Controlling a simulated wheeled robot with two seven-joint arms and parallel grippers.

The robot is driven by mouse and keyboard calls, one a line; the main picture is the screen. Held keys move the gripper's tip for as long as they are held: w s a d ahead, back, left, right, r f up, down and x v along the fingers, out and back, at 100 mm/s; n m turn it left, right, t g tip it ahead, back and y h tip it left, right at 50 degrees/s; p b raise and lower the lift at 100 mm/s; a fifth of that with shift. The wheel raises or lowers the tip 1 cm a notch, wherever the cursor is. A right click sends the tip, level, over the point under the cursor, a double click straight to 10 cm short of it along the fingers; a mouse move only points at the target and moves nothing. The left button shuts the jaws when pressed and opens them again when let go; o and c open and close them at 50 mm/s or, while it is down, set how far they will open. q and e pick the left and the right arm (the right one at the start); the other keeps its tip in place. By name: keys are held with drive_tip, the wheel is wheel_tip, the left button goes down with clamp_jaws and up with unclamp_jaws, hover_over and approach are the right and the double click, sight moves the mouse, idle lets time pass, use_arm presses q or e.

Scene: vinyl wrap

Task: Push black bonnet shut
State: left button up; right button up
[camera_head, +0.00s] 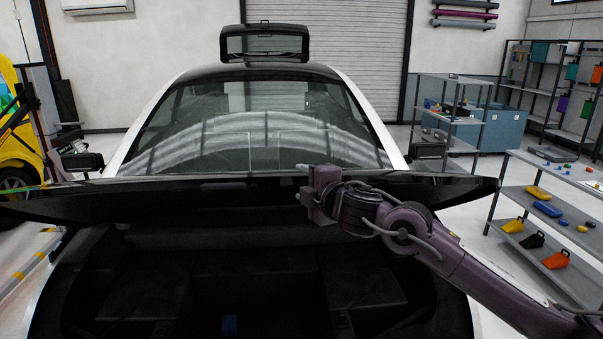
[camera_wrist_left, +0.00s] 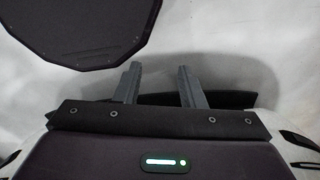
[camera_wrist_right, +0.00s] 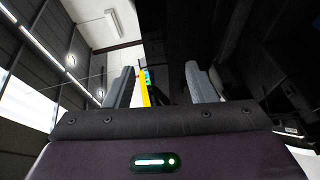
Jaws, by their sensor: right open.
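The black bonnet (camera_head: 130,190) stands raised in front of the windscreen, seen nearly edge-on as a wide dark band above the open compartment (camera_head: 240,270). My right gripper (camera_head: 304,181) is at the bonnet's edge, right of its middle; I cannot tell whether it touches. In the right wrist view the right gripper's fingers (camera_wrist_right: 165,85) are apart with nothing clear between them, and a dark surface fills the right side. In the left wrist view my left gripper (camera_wrist_left: 155,80) has its fingers apart and empty, over a pale floor. The left arm is not in the head view.
A grey shelf (camera_head: 545,230) with yellow, blue, black and orange items stands at the right, near my right arm. A yellow car (camera_head: 12,150) is at the far left. The windscreen (camera_head: 250,130) lies behind the bonnet. A rolling shutter (camera_head: 350,40) closes the back.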

sight(302, 182)
drive_tip(key=x, duration=0.2)
drive_tip(key=shift+w+d+f, duration=0.15)
drive_tip(key=shift+w, duration=0.3)
drive_tip(key=shift+w+f+p, duration=0.15)
drive_tip(key=shift+w+p, duration=0.15)
drive_tip(key=shift+s, duration=0.35)
drive_tip(key=c, duration=0.5)
drive_tip(key=shift+c, duration=1.2)
clamp_jaws()
use_arm(q)
drive_tip(key=shift+w+d+r, duration=0.25)
drive_tip(key=shift+w, duration=0.2)
drive_tip(key=shift+w+d+r, duration=0.2)
drive_tip(key=shift+w, duration=0.2)
